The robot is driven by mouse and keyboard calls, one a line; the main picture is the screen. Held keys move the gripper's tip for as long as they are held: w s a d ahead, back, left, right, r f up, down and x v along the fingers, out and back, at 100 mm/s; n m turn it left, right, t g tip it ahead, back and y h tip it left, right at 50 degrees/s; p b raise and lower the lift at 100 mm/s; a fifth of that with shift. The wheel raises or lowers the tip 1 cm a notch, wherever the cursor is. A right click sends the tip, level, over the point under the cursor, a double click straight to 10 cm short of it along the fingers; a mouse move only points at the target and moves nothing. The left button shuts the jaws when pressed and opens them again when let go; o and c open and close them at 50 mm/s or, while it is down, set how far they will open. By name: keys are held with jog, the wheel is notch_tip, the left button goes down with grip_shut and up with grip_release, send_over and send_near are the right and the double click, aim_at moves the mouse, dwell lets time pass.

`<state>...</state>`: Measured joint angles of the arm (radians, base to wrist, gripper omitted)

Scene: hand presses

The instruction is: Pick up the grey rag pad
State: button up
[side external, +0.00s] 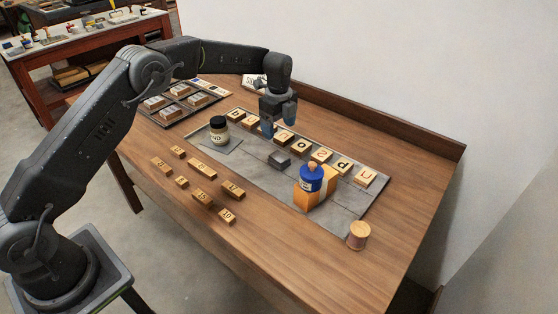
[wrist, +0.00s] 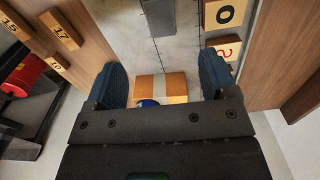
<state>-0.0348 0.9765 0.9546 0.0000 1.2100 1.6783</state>
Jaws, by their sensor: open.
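The grey rag pad (side external: 279,159) is a small dark grey block lying on the grey mat (side external: 335,212), between the row of letter blocks and the jar side of the mat. In the wrist view a dark grey block (wrist: 158,16) at the top edge looks like the same pad, partly cut off. My gripper (side external: 279,122) is open and empty, above the letter row and a little beyond the pad in the side view.
An orange-and-white block (side external: 301,198) with a blue bottle (side external: 311,179) stands near the pad. Letter blocks (side external: 321,156) line the mat's far side. Number blocks (side external: 202,168) lie on the wood. A dark-lidded jar (side external: 219,131), a spool (side external: 358,236) and a block tray (side external: 181,95) stand farther off.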

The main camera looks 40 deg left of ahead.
aim_at(279, 156)
notch_tip(279, 156, down, 12)
jog(key=shift+d+r, duration=0.1)
dwell(0.5)
jog(key=shift+c, duration=0.2)
jog(key=c, duration=1)
jog(key=shift+o, duration=0.2)
jog(key=shift+r, duration=0.15)
